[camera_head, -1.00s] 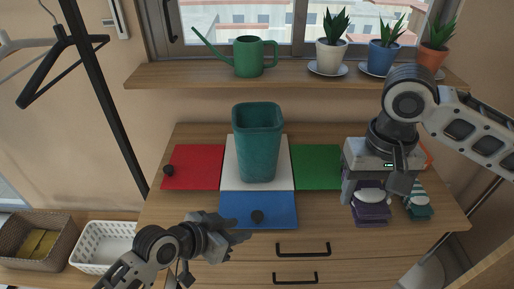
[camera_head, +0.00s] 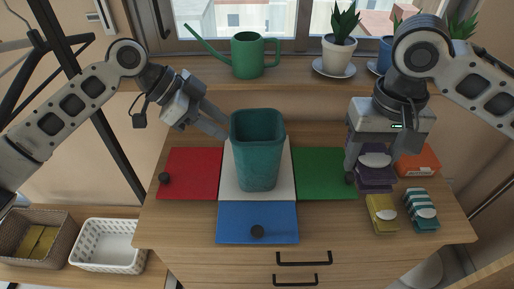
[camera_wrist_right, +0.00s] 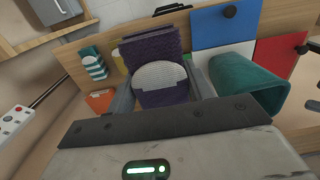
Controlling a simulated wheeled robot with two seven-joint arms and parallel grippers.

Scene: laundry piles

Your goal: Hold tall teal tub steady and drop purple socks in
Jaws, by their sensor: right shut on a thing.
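The tall teal tub (camera_head: 257,165) stands upright on the white square in the middle of the table. It also shows at the right of the right wrist view (camera_wrist_right: 248,85). My left gripper (camera_head: 227,129) is at the left side of the tub's rim, its fingers a little apart; whether they touch the tub I cannot tell. My right gripper (camera_head: 382,160) is shut on the purple socks (camera_head: 375,181), a folded bundle with a pale band, and holds them at the table's right. The right wrist view shows the purple socks (camera_wrist_right: 161,94) between both fingers.
Yellow socks (camera_head: 381,214), teal striped socks (camera_head: 420,198) and an orange bundle (camera_head: 417,160) are at the right. Red (camera_head: 195,172), blue (camera_head: 240,219) and green (camera_head: 320,172) squares surround the tub. A shelf (camera_head: 290,84) with a watering can (camera_head: 247,57) and plants is behind.

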